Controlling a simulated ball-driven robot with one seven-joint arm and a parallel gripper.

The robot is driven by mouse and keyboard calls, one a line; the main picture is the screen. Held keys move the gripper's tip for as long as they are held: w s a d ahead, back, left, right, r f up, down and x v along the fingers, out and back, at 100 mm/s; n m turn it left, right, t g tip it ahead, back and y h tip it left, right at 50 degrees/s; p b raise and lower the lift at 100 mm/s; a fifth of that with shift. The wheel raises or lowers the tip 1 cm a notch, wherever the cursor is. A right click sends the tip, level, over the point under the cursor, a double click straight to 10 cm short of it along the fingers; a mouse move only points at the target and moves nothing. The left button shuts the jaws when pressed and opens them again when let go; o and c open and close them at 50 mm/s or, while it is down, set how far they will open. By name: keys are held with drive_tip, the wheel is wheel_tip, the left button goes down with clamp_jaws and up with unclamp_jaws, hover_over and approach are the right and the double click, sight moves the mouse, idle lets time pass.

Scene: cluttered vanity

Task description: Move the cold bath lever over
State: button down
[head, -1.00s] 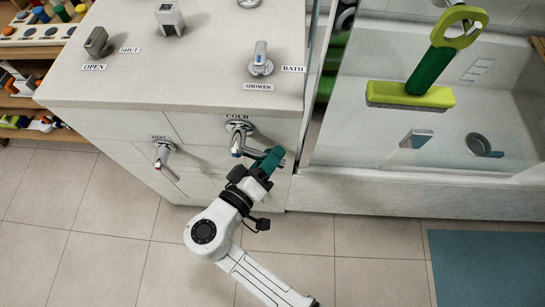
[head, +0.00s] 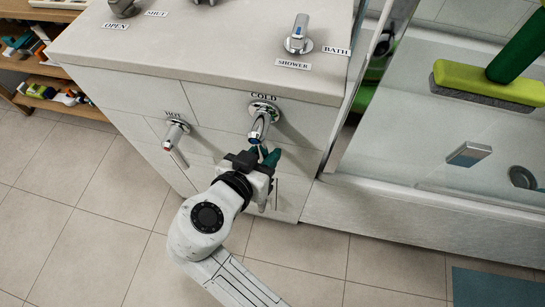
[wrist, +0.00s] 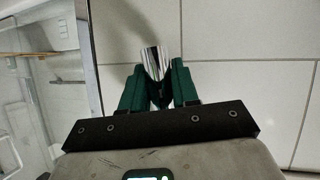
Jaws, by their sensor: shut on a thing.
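The cold lever (head: 260,127) is a chrome handle on a round base, under the COLD label on the front of the white cabinet. It points down, with a blue mark near its end. My gripper (head: 265,156) is at its lower end, with dark green fingers. In the wrist view my gripper (wrist: 156,75) is shut on the lever (wrist: 152,58), whose chrome end shows between the two fingers. The lever's tip is partly hidden by the fingers.
The hot lever (head: 175,134) is to the left on the same front. The bath-shower lever (head: 299,36) stands on the countertop (head: 210,40). The glass-sided bath (head: 420,205) is close on the right. The tiled floor (head: 90,210) in front is clear.

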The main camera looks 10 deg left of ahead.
drive_tip(key=shift+a+f+m+y+b, duration=0.1)
drive_tip(key=shift+a+m+y+b, duration=0.3)
drive_tip(key=shift+a+y, duration=0.15)
drive_tip(key=c, duration=0.9)
unclamp_jaws()
drive_tip(key=shift+c, duration=0.2)
drive_tip(key=p+v, duration=0.2)
drive_tip(key=v, duration=0.9)
drive_tip(key=shift+w, duration=0.1)
